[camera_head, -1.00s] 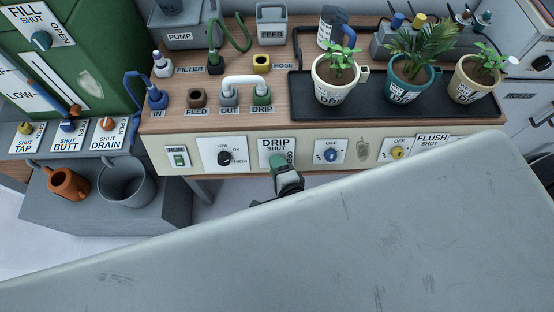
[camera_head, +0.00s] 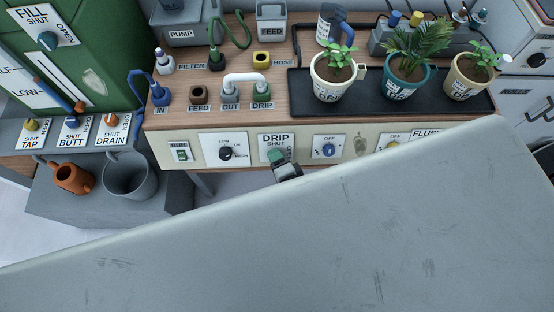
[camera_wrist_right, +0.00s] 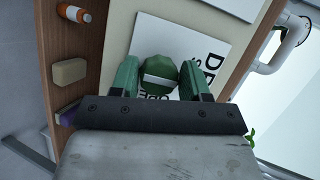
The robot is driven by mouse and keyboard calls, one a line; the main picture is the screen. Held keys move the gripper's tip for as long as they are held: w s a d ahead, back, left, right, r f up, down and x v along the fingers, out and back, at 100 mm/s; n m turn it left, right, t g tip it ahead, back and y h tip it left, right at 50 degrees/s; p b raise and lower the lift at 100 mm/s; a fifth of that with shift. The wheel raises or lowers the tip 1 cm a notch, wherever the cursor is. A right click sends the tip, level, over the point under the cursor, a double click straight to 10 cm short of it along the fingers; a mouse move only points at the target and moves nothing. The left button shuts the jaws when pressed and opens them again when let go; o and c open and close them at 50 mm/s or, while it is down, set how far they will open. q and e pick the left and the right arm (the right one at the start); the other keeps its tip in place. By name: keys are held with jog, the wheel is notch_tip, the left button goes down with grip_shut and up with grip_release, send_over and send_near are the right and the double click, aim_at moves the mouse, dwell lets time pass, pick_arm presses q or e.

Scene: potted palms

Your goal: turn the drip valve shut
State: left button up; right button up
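The drip valve is a green knob (camera_wrist_right: 159,73) with a pale band, on a white plate (camera_head: 277,141) marked DRIP and SHUT on the bench front. My right gripper (camera_head: 284,165) is at the plate's lower part and partly covers the knob in the head view. In the right wrist view its two green fingers (camera_wrist_right: 160,78) stand on either side of the knob, with hardly any gap visible. Whether they press on it is unclear. Part of the word OPEN shows below the knob there. My left gripper is not in view.
A selector dial (camera_head: 226,153) is left of the drip plate and a blue knob (camera_head: 328,150) right of it. Potted plants stand in a black tray (camera_head: 420,108) above. My grey arm covers the lower view.

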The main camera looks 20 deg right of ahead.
jog(key=o, duration=0.3)
jog(key=shift+s, duration=0.1)
jog(key=v, duration=1)
jog(key=shift+s+r, duration=0.15)
jog(key=shift+s, duration=0.1)
jog(key=s+d+f+n+g+y, duration=0.1)
jog(key=s+d+f+n+g, duration=0.25)
jog(key=f, duration=0.55)
jog(key=s+f+n+g, duration=0.3)
jog(key=s+f+n, duration=0.2)
jog(key=f+n, duration=0.25)
jog(key=s+d+f+n+g, duration=0.2)
jog(key=s+f, duration=0.1)
jog(key=s, duration=0.1)
jog(key=s+d+f+n+g+h, duration=0.1)
jog(key=s+d+f+n+g, duration=0.1)
jog(key=s, duration=0.3)
jog(key=s+d+f+n+g+h, duration=0.1)
jog(key=s+d+f+n+g, duration=0.1)
jog(key=s+d+f+n, duration=0.1)
jog(key=shift+s+d+f+g, duration=0.2)
jog(key=shift+s+f+g, duration=0.05)
jog(key=shift+s+f, duration=0.7)
